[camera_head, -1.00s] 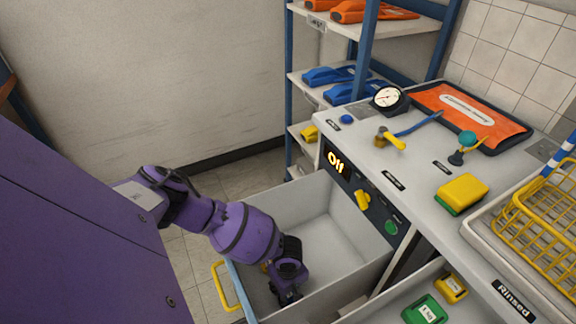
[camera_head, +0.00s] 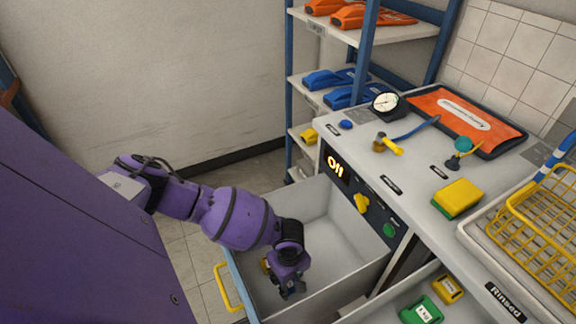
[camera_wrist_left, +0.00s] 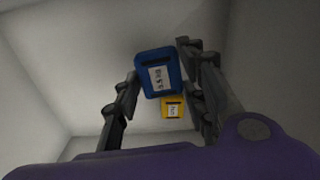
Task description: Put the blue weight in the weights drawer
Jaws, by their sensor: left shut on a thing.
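My left gripper (camera_head: 292,288) points down inside the open drawer with the light blue front (camera_head: 240,285) in the head view. In the left wrist view it is shut on the blue weight (camera_wrist_left: 158,72), a small block with a white label between the fingers. The head view mostly hides this weight behind the gripper. A yellow block with a label (camera_wrist_left: 173,106) lies beyond it in the wrist view; a bit of yellow (camera_head: 265,265) shows beside the gripper in the head view. My right gripper is not in view.
Another open drawer at the bottom right holds a green weight (camera_head: 421,311) and a yellow weight (camera_head: 447,289). The bench (camera_head: 410,165) carries a gauge (camera_head: 386,103), a sponge (camera_head: 458,197) and a yellow wire basket (camera_head: 545,230). A yellow handle (camera_head: 227,288) sticks out from the blue drawer front.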

